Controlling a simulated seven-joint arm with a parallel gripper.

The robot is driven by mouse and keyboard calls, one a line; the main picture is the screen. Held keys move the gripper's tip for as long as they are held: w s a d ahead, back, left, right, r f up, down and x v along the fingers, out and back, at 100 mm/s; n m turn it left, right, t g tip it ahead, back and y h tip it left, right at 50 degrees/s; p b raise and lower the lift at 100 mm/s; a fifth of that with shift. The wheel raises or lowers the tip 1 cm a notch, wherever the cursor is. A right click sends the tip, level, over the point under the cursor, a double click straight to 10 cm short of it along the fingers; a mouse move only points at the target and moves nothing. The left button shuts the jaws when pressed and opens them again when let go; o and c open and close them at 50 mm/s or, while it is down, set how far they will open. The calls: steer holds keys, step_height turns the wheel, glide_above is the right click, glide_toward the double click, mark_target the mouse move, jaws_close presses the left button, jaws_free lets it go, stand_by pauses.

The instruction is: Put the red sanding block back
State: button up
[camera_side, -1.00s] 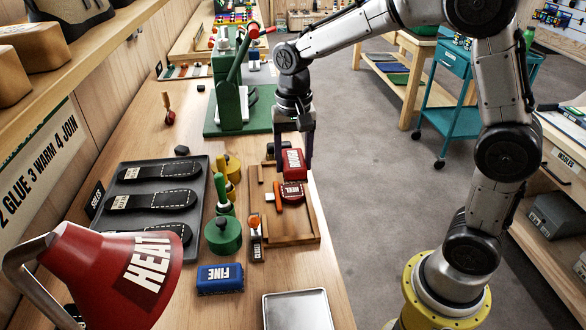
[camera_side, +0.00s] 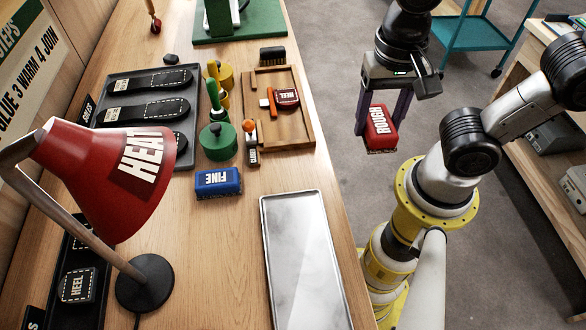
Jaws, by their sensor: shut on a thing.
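The red sanding block (camera_side: 378,134), lettered ROUGH, is between the two fingers of my gripper (camera_side: 384,122). My gripper is shut on it and points down. In the picture the block appears beyond the bench's right edge, over the grey floor, next to my yellow-collared base. The blue block (camera_side: 217,182), lettered FINE, lies on the bench left of the metal tray. A wooden tray (camera_side: 306,128) holds a red piece lettered HEEL (camera_side: 287,97) and an orange-red tool.
A long metal tray (camera_side: 303,262) lies empty at the bench front. A red HEAT lamp (camera_side: 100,170) stands at left. Green (camera_side: 218,141) and yellow pots, a dark brush (camera_side: 272,56) and a dark tray of soles (camera_side: 189,74) are further back.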

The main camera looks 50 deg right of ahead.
steer(key=shift+s+a+r, duration=0.15)
steer(key=shift+a+r, duration=0.05)
steer(key=shift+a+n, duration=0.2)
steer(key=shift+n, duration=0.1)
steer(key=w+a+f, duration=0.4)
steer(key=w, duration=0.4)
glide_above(293, 171)
steer(key=f, duration=0.5)
steer(key=shift+s, duration=0.3)
steer(key=shift+w+f, duration=0.15)
steer(key=shift+f, duration=0.1)
steer(key=shift+w+f, duration=0.15)
steer(key=shift+f, duration=1.55)
steer(key=shift+f, duration=0.1)
steer(key=o, duration=1.2)
